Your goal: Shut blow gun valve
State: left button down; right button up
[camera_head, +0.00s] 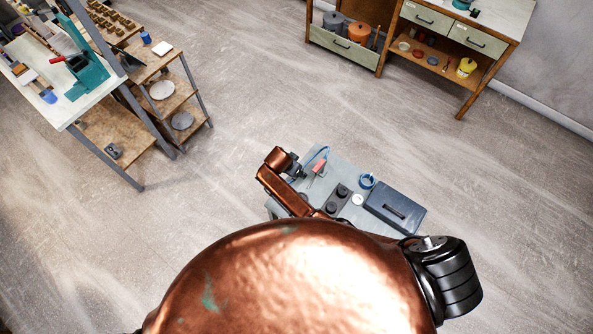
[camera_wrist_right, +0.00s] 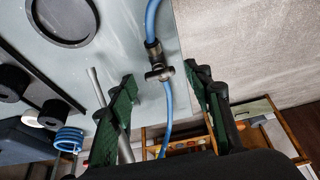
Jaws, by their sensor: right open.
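The valve (camera_wrist_right: 157,62) is a dark metal fitting with a flange-like part, set in line on a blue air hose (camera_wrist_right: 167,100) in the right wrist view. My right gripper (camera_wrist_right: 161,80) is open, with its green-padded fingers on either side of the hose line. The valve shows in the gap near the fingertips; I see no contact, and its depth is hard to judge. A grey metal rod (camera_wrist_right: 98,88) passes behind the left finger. In the head view my copper right arm reaches the small grey table, its gripper (camera_head: 294,171) near the blue hose (camera_head: 316,156). My left gripper is not in view.
The table also holds a red piece (camera_head: 320,166), black round parts (camera_head: 337,199), a blue coil (camera_head: 367,181) and a dark box (camera_head: 395,207). A workbench (camera_head: 60,113) and shelf (camera_head: 190,90) stand left, a cabinet (camera_head: 425,50) at back right. Floor between is clear.

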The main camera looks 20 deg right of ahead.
notch_tip(320, 180, up, 10)
dwell(0.6)
dwell(0.4)
